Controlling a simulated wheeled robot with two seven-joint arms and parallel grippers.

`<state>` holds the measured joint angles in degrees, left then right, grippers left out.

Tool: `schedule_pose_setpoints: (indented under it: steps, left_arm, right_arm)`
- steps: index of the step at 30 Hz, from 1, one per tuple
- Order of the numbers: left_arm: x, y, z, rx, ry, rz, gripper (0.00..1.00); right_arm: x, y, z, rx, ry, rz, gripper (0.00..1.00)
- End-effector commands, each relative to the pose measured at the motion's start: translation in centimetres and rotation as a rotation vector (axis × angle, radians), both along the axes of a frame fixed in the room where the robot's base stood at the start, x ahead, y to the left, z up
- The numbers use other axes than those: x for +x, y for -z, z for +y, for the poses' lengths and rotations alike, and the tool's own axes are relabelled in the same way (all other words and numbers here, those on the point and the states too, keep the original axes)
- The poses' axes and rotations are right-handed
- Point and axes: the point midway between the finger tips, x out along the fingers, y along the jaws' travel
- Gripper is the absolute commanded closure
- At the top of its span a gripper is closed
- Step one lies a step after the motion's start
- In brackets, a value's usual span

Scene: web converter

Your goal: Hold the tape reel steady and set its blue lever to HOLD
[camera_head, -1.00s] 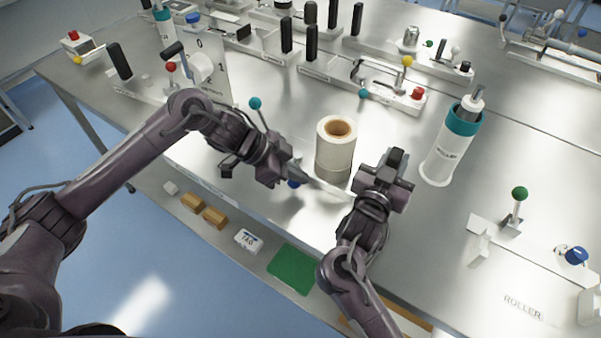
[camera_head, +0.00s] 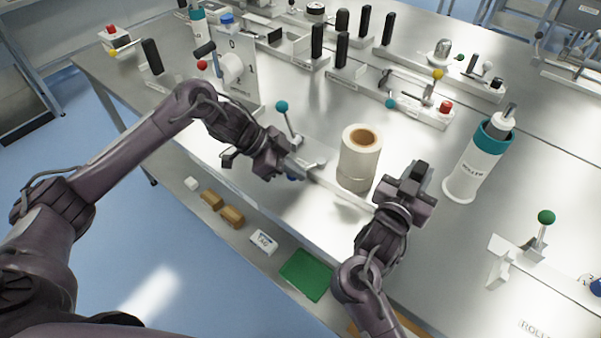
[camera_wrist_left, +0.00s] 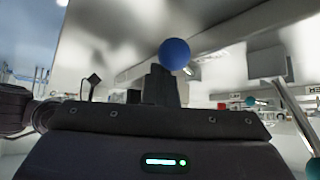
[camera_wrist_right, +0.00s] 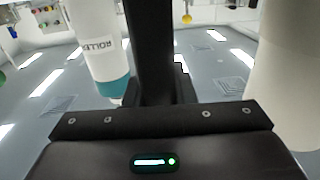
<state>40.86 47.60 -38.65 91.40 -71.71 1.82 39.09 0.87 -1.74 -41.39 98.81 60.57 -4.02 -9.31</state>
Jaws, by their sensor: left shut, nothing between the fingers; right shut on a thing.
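The tape reel (camera_head: 360,165) is a cream roll with a brown core, standing upright on a pale base along the table's front edge. The blue ball of its lever (camera_head: 292,178) shows just under my left gripper (camera_head: 291,164); in the left wrist view the blue ball (camera_wrist_left: 174,54) is at the fingertips. The left fingers are shut with nothing between them, and I cannot tell if they touch it. My right gripper (camera_head: 420,172) is shut on a black upright handle (camera_wrist_right: 150,45), right of the reel. The HOLD mark cannot be read.
A teal-knobbed lever (camera_head: 281,106) stands behind my left gripper. A white and teal roller (camera_head: 478,160) stands right of my right gripper, and a green-knobbed lever (camera_head: 546,218) further right. Small boxes and a green mat (camera_head: 306,274) lie on the lower shelf.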

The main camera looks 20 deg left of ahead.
Motion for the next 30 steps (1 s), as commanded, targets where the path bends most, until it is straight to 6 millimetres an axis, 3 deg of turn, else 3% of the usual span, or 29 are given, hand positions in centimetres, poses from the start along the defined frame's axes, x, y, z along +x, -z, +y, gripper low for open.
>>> schedule_pose_setpoints:
  steps: [1, 25, 30]
  left_arm:
    - [0.0, 0.7, 0.6, 0.014, -0.007, 0.011, 1.00]
    - [0.6, 0.4, 1.3, 0.012, -0.011, 0.006, 1.00]
    - [1.2, -0.3, 1.8, 0.011, -0.013, 0.002, 1.00]
  right_arm:
    - [-0.3, 1.4, -0.3, -0.004, 0.009, 0.028, 1.00]
    - [-0.3, 1.4, -0.5, -0.004, 0.011, 0.028, 1.00]
    - [-0.3, 1.4, -0.5, -0.005, 0.011, 0.028, 1.00]
